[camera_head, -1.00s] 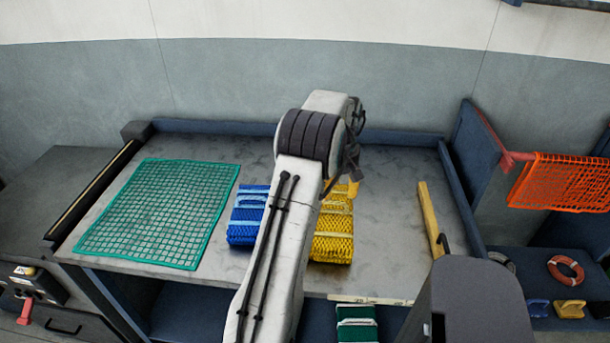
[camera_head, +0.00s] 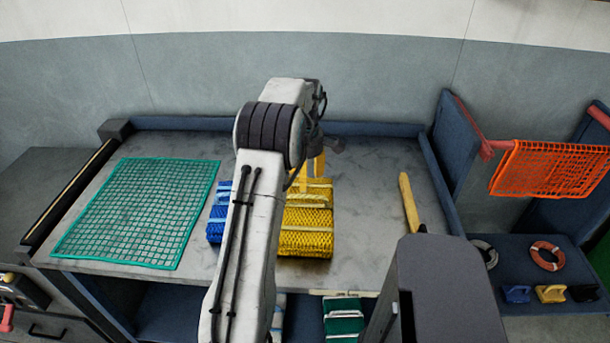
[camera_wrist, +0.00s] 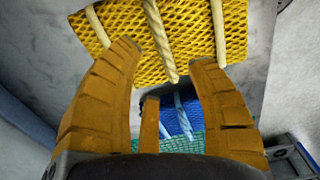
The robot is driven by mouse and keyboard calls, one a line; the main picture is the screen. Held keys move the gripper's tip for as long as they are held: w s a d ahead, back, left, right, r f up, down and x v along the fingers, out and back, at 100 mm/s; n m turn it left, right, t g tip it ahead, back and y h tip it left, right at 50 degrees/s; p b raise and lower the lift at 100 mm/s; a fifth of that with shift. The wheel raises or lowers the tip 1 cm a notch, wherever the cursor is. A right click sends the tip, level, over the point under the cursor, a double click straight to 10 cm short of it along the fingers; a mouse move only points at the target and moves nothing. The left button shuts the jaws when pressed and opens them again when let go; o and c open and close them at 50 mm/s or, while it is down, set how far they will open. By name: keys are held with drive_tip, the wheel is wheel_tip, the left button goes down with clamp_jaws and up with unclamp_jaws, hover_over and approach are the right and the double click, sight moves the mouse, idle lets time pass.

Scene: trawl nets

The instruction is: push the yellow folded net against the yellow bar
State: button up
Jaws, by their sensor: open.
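The yellow folded net (camera_head: 307,228) lies on the grey table, just right of my arm in the head view. The yellow bar (camera_head: 409,202) lies to its right, with a strip of bare table between them. My gripper (camera_wrist: 165,55) is open and empty. Its orange fingers show partly in the head view, at the net's back edge, partly hidden by my arm. In the wrist view the yellow net (camera_wrist: 205,38) with its pale straps is at the fingertips. I cannot tell whether they touch it.
A blue folded net (camera_head: 216,215) lies left of the yellow one, partly behind my arm; it also shows in the wrist view (camera_wrist: 179,118). A green net (camera_head: 138,213) is spread flat further left. An orange net (camera_head: 552,168) hangs at the right, beyond the table.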

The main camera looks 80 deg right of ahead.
sight(305, 195)
drive_tip(key=shift+n, duration=0.4)
drive_tip(key=shift+f+p, duration=0.3)
drive_tip(key=shift+f, duration=3.4)
drive_tip(key=shift+c, duration=0.2)
clamp_jaws()
